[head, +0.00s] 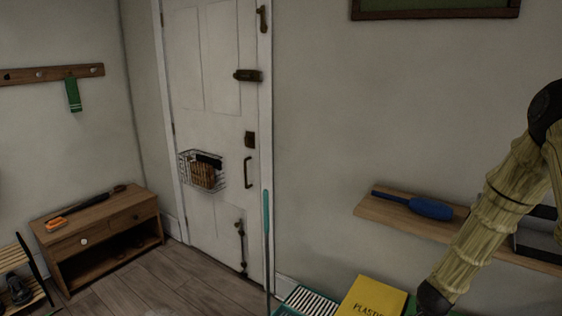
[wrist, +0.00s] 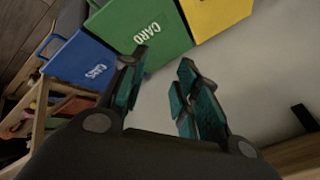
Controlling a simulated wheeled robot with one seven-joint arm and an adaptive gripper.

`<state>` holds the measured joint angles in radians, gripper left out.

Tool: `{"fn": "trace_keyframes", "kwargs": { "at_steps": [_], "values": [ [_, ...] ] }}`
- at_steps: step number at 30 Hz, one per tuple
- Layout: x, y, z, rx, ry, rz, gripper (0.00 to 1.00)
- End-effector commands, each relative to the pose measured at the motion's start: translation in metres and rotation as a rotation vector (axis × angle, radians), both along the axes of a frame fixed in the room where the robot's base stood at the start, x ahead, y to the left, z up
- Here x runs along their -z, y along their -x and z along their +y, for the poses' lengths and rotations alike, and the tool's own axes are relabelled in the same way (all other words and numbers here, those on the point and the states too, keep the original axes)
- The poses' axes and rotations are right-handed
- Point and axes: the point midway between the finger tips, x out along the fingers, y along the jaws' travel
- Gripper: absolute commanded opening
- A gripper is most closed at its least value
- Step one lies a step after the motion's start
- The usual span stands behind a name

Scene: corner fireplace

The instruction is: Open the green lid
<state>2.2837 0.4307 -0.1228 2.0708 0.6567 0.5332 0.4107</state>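The green lid (wrist: 155,28), a flat panel marked CARD in white, is in the upper middle of the wrist view, between a blue panel and a yellow one. It looks flat; I cannot tell whether it is raised at all. My gripper (wrist: 163,68) is open and empty, with its teal-padded fingers apart and pointing toward the green lid. The left fingertip overlaps the lid's lower edge in the picture; contact is unclear. In the head view my arm reaches down past the bottom edge, so the gripper is out of sight there.
A yellow lid (head: 372,297) marked PLASTIC adjoins the green one, as does a blue lid (wrist: 82,62) on its other side. A wall shelf (head: 385,207) holds a blue brush (head: 430,209) near my arm. A teal pole (head: 267,240) stands left of the bins.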

Motion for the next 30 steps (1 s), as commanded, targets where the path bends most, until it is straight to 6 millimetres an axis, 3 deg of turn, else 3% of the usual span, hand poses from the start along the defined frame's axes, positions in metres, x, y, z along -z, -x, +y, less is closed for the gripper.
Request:
{"fn": "trace_keyframes", "kwargs": {
  "at_steps": [1,6,11,15,24,28,30],
  "values": [
    [0.02,0.016,0.017,-0.08,0.026,0.054,0.31],
    [0.075,0.071,0.072,-0.366,0.093,0.214,0.31],
    [0.12,0.133,0.124,-0.643,0.125,0.352,0.31],
    [0.151,0.195,0.166,-0.883,0.125,0.457,0.31],
    [0.185,0.325,0.239,-1.33,0.059,0.607,0.31],
    [0.188,0.355,0.256,-1.432,0.033,0.629,0.31],
    [0.188,0.364,0.26,-1.46,0.025,0.633,0.22]
  ]
}}
